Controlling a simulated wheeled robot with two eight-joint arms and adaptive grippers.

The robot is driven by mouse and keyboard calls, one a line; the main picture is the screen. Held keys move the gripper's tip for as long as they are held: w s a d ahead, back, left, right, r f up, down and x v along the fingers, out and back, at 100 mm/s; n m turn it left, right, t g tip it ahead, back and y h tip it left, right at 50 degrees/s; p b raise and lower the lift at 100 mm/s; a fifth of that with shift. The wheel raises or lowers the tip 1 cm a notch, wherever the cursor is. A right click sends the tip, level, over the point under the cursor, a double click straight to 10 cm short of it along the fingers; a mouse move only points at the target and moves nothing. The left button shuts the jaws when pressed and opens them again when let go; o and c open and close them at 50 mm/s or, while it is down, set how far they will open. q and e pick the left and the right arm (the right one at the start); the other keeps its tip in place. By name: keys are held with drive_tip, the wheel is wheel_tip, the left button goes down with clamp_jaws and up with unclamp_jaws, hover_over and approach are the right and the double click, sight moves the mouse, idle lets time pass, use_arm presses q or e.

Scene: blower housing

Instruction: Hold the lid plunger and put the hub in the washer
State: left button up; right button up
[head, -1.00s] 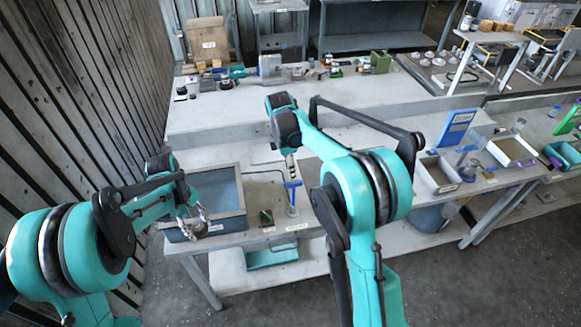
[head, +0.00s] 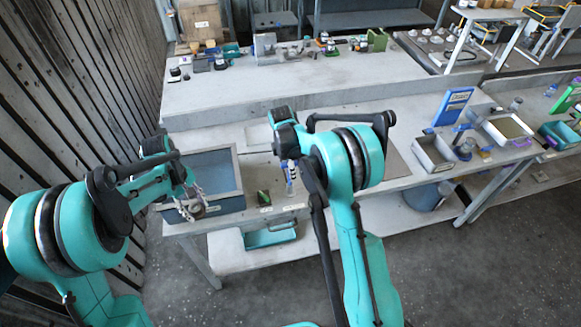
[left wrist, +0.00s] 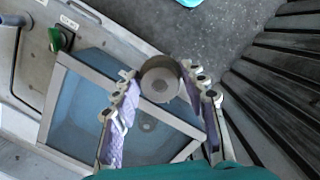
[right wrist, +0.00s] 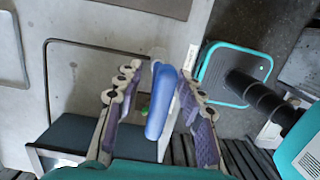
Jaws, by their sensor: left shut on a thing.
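The hub, a short grey cylinder (left wrist: 160,80), is held between the fingers of my left gripper (left wrist: 160,71), above the washer's front side. In the head view my left gripper (head: 190,205) is at the washer's left front. The washer is a grey-framed box (head: 239,172) with a blue, see-through-looking top or inside; I cannot tell whether a lid covers it. The lid plunger appears to be the blue-handled upright piece (right wrist: 160,100) right of the washer. My right gripper (right wrist: 158,82) is open, with its fingers either side of the blue handle and gaps visible.
A small green and black piece (head: 263,198) sits at the bench front between washer and plunger. A white tray (head: 433,153) and a blue-framed sign (head: 453,106) stand to the right. The slatted wall (head: 80,90) is close on the left.

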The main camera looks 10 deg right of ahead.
clamp_jaws()
